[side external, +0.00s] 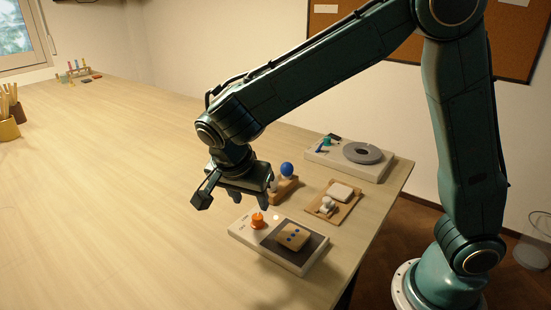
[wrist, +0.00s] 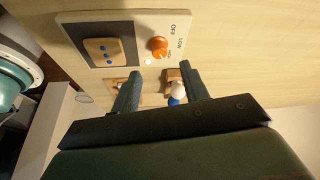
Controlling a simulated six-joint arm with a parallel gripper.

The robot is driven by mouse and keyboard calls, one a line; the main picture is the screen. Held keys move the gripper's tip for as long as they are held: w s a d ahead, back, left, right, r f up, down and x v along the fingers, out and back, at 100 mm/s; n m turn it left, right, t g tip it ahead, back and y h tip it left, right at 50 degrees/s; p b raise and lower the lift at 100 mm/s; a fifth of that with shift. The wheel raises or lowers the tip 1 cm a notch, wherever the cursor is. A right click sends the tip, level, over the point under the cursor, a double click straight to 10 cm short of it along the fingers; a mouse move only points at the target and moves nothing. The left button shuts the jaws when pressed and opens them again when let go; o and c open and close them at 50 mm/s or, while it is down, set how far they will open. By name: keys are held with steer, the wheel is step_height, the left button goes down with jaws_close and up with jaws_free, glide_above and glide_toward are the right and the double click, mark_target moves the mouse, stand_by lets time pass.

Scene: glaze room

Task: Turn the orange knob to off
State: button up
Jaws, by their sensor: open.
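The orange knob (side external: 258,220) stands on a pale control panel (side external: 240,236) near the table's right edge. In the wrist view the knob (wrist: 158,46) sits beside the printed words OFF, LOW and a smaller one that looks like HIGH. Its white mark seems to point towards the smaller word, though it is tiny. My gripper (side external: 235,195) is open and empty, above the table and a little up and left of the knob. In the wrist view its fingertips (wrist: 161,67) are spread, with the knob just beyond them and apart from them.
A wooden block with blue dots (side external: 293,236) lies on the panel's dark plate. A wooden stand with a blue ball (side external: 287,169), a wooden tray with white pieces (side external: 334,201) and a pale device with a grey disc (side external: 362,153) stand behind. The table's left side is largely clear.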

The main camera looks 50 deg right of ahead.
mark_target(257, 217)
steer(key=shift+x, duration=3.45)
jaws_close()
